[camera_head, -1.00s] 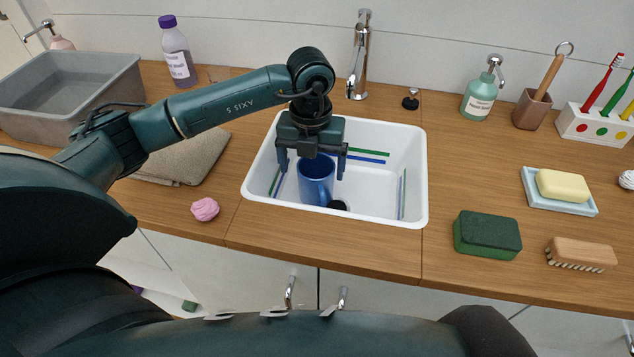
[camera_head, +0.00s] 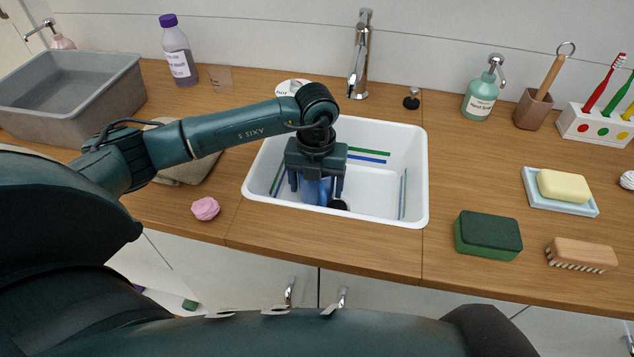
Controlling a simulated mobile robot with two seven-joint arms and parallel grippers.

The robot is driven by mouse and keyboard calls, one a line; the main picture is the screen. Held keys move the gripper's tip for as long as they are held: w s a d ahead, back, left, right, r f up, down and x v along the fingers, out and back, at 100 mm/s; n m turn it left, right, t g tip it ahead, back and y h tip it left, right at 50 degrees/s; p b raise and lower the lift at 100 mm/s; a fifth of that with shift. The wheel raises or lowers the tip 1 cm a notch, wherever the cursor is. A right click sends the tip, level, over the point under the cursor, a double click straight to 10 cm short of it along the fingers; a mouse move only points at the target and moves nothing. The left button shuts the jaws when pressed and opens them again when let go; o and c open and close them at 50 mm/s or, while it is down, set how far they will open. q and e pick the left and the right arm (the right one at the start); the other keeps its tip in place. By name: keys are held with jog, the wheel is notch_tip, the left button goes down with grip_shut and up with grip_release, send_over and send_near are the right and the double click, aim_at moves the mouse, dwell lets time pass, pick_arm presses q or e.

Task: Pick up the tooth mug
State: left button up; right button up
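The blue tooth mug (camera_head: 318,190) stands in the white sink basin (camera_head: 384,205), left of its middle. My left gripper (camera_head: 316,194) points down over it, with one finger at the mug's left and one at its right. The fingers look open, with the mug between them; I cannot tell whether they touch it. The gripper's body hides the mug's top. My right gripper is not in view.
A dark round piece (camera_head: 339,204) lies by the mug. The faucet (camera_head: 360,60) rises behind the basin. A green sponge (camera_head: 487,234) and a soap dish (camera_head: 560,191) are at the right, a pink puff (camera_head: 205,208) at the left. The basin's right half is clear.

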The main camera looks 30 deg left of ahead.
pick_arm(q)
jog(key=c, duration=0.9)
notch_tip(320, 180, up, 10)
jog(key=shift+r, duration=0.15)
